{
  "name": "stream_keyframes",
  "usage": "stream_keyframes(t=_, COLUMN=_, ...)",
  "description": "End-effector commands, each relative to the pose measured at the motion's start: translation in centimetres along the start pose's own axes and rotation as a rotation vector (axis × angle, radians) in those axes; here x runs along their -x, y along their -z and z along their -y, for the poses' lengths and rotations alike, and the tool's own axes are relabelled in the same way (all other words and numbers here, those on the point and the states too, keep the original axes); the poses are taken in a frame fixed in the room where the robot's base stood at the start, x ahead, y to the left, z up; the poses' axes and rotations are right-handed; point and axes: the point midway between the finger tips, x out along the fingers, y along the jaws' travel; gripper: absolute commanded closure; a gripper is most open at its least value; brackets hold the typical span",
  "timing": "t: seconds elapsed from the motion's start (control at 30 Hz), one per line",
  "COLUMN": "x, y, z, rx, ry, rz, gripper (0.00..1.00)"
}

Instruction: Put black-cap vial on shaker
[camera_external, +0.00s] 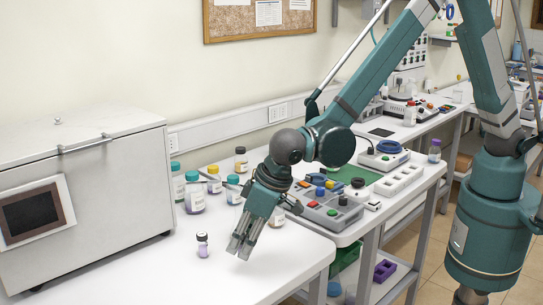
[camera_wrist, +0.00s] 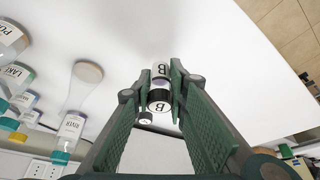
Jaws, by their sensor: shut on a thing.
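My gripper (camera_external: 241,246) is low over the white table in the external view. In the wrist view its fingers (camera_wrist: 161,87) are shut on a small black-cap vial (camera_wrist: 159,104) marked "B". In the external view the fingers hide this vial, and I cannot tell if it touches the table.
Several labelled bottles (camera_external: 194,192) with coloured caps stand behind the gripper. A large grey cabinet (camera_external: 90,195) is at left. A grey box with coloured buttons (camera_external: 325,205) is on the right bench, near a green mat (camera_external: 353,176). The front of the table is clear.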

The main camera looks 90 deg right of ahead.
Motion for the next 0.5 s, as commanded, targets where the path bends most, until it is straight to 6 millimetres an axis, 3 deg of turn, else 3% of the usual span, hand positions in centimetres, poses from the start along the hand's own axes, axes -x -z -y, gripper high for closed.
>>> stream_keyframes(t=0.23, x=-0.5, y=-0.2, z=0.0, rx=0.0, ry=0.0, rz=0.0, gripper=0.94)
stream_keyframes(t=0.5, x=-2.9, y=-1.2, z=0.0, rx=0.0, ry=0.0, rz=0.0, gripper=0.94)
